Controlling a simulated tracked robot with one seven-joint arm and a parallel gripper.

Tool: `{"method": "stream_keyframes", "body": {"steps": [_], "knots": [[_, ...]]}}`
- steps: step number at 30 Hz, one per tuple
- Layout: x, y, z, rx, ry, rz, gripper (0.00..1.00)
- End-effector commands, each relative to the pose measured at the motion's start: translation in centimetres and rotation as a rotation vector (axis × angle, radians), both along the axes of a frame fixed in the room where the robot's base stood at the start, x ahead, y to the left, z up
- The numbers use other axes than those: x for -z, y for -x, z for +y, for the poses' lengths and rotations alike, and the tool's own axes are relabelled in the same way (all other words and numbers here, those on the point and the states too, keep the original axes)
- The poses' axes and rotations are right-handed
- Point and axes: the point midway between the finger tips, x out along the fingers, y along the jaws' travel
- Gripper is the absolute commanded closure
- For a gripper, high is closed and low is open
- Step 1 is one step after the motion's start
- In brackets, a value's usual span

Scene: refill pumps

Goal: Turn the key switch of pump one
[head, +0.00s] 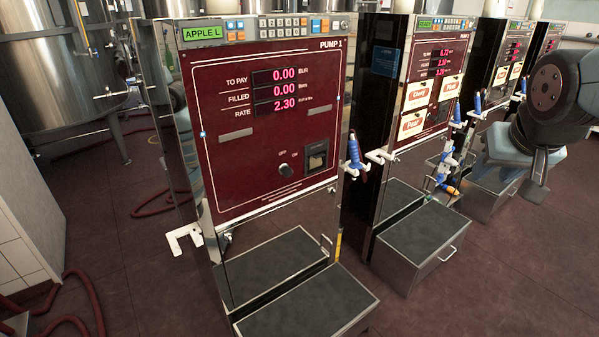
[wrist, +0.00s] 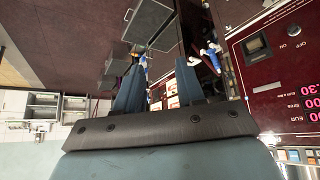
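Pump one (head: 262,120) stands left of centre in the head view, with a dark red front and the label PUMP 1. Its key switch (head: 285,170) is a small dark round knob low on the panel, below the OFF and ON marks. Which mark it points to is too small to tell. In the wrist view the picture is upside down, and the switch (wrist: 294,30) shows at the upper right, with OFF and ON beside it. My gripper (wrist: 160,66) is open and empty, its two fingers apart. It is away from the switch, to the right of pump one in the head view.
A dark slot unit (head: 317,157) sits right of the switch. A blue-handled nozzle (head: 353,154) hangs at the pump's right side. A stepped base (head: 310,305) juts out in front. More pumps (head: 432,95) stand to the right. Red hoses (head: 88,300) lie on the floor at left.

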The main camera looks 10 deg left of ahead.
Motion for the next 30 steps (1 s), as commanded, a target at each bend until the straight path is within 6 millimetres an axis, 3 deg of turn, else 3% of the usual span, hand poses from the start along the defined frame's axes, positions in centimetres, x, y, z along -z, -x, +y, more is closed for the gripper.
{"method": "stream_keyframes", "body": {"steps": [6,15,21,30], "knots": [[2.6,-7.0,2.7,-0.036,-0.009,-0.087,0.62],[6.9,-14.7,8.1,-0.115,-0.097,-0.206,0.62],[10.4,-18.4,12.4,-0.175,-0.203,-0.271,0.62],[15.8,-21.3,19.8,-0.256,-0.432,-0.341,0.62]]}}
